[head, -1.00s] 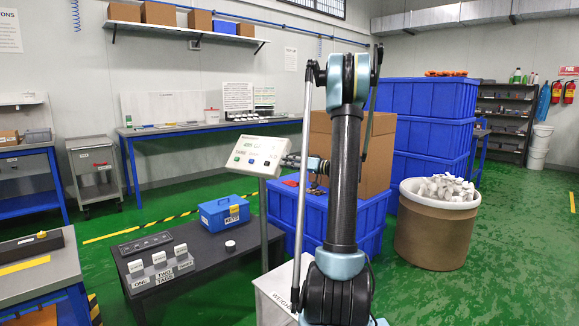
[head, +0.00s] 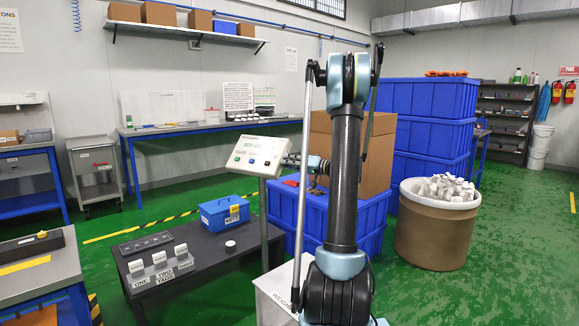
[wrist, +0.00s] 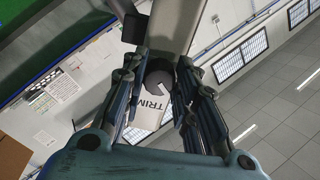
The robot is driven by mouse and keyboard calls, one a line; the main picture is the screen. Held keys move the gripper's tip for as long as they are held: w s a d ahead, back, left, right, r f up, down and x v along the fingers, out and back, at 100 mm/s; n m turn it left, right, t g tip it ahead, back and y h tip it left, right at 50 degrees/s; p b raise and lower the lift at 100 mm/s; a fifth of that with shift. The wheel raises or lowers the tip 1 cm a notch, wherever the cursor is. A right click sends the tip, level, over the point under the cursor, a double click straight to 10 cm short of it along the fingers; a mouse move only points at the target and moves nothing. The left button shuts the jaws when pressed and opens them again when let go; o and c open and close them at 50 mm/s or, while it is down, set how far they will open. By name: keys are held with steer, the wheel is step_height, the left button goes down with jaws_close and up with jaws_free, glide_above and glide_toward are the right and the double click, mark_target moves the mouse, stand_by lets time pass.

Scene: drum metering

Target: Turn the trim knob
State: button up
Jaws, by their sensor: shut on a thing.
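The control panel (head: 262,153), a pale box on a grey post, has a green-lettered display and a row of small buttons on its face. The dark trim knob (wrist: 158,77) is on the panel's side in the wrist view, beside the printed word TRIM. A pale notch shows on the knob. My gripper (wrist: 160,72) is shut on the knob, with one finger on each side of it. In the head view my gripper (head: 291,160) is at the panel's right edge, and the knob is hidden there.
A dark low table (head: 205,262) stands left of the post with a blue lockbox (head: 224,212) and white labelled blocks on it. Blue crates (head: 425,97) and a brown drum (head: 432,238) of pale pieces stand to the right. Green floor is open at the far right.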

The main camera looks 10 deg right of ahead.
steer(key=shift+d, duration=0.1)
steer(key=o, duration=1)
steer(key=shift+o, duration=0.2)
steer(key=v, duration=1.1)
steer(key=shift+s+d, duration=0.2)
steer(key=shift+d, duration=0.15)
steer(key=shift+f, duration=0.1)
